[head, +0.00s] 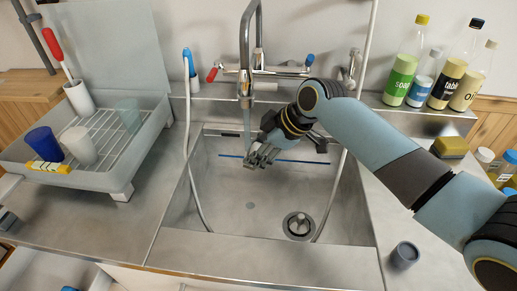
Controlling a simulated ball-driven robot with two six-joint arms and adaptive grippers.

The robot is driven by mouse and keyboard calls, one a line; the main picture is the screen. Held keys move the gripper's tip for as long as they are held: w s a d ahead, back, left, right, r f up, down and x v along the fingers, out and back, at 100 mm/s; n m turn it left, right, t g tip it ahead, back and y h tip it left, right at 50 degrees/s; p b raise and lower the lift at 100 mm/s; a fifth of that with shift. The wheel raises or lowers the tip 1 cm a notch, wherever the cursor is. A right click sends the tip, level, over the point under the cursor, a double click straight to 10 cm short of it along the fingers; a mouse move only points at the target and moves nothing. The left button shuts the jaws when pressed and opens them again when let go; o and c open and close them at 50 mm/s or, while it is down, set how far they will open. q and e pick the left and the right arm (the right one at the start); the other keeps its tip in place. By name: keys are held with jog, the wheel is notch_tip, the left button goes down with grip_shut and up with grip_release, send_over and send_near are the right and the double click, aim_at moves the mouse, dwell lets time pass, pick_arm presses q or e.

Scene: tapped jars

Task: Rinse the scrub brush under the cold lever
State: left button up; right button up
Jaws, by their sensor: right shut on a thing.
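My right gripper (257,161) is in the sink, below the tap spout (246,95), with its fingers pointing down and left. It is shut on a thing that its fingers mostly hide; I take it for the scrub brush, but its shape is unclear. The cold lever (309,60) is blue, on the right of the tap; the hot lever (212,75) is red, on the left. A thin bluish streak shows below the spout; I cannot tell if it is water. At the left edge, a grey part looks like my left gripper (7,218); its jaws are unclear.
A thin blue line (300,161) crosses the sink (205,215) behind my gripper. A red-handled tool (53,44) stands in a white holder at left, by a drying rack (112,172) with cups. Bottles (402,72), a sponge (449,147) and a grey cup (404,256) stand right.

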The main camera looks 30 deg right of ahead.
dwell(0.5)
jog(key=shift+s+a+r+p, duration=0.1)
jog(key=shift+s+a+p, duration=0.05)
jog(key=shift+s+p, duration=0.4)
jog(key=shift+s+a+r+p, duration=0.15)
jog(key=shift+s+p, duration=0.25)
jog(key=shift+s, duration=0.25)
jog(key=shift+s+a+f+p, duration=0.1)
jog(key=shift+s+a+p, duration=0.2)
jog(key=shift+s, duration=0.35)
jog(key=shift+s+a+f+p, duration=0.1)
jog(key=shift+s+p, duration=0.25)
jog(key=shift+s, duration=0.25)
jog(key=s+a+r+p, duration=0.1)
jog(key=s+r+p, duration=0.3)
jog(key=p, duration=0.2)
jog(key=shift+s, duration=0.4)
